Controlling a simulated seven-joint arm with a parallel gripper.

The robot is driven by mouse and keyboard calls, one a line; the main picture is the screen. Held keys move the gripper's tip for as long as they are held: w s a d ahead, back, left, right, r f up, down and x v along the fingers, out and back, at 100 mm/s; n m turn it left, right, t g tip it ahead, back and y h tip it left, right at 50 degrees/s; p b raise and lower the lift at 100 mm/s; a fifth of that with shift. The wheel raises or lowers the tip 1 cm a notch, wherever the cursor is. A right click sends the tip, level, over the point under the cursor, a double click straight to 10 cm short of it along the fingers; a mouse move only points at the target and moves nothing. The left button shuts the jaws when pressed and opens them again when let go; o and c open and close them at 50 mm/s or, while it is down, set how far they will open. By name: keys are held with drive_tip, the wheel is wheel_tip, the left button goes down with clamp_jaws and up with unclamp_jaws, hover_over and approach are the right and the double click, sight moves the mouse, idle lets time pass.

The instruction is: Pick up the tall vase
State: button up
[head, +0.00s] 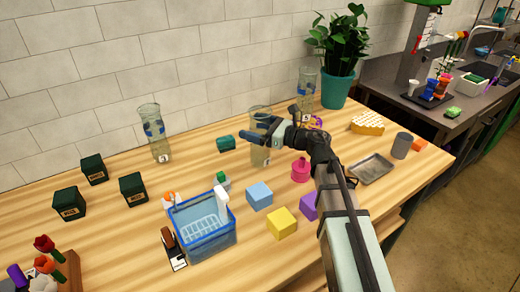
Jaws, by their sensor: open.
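Three clear glass vases stand upright on the wooden table. One is at the left by the wall (155,138), one in the middle (260,155), and one at the back right (306,90). I cannot tell for sure which is the tall vase. My gripper (256,129) reaches in from the right and overlaps the upper part of the middle vase. Its jaws are open, with the fingers pointing left. They partly hide this vase. I cannot tell whether they are around it or only in front of it.
Near the middle vase are a teal box (226,143), a pink bottle (300,170) and a blue cube (259,196). A blue basket (207,240) stands in front. A potted plant (337,85) is at the back right. Dark green boxes (133,189) stand left.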

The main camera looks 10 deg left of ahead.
drive_tip(key=shift+a, duration=0.1)
clamp_jaws()
idle(0.9)
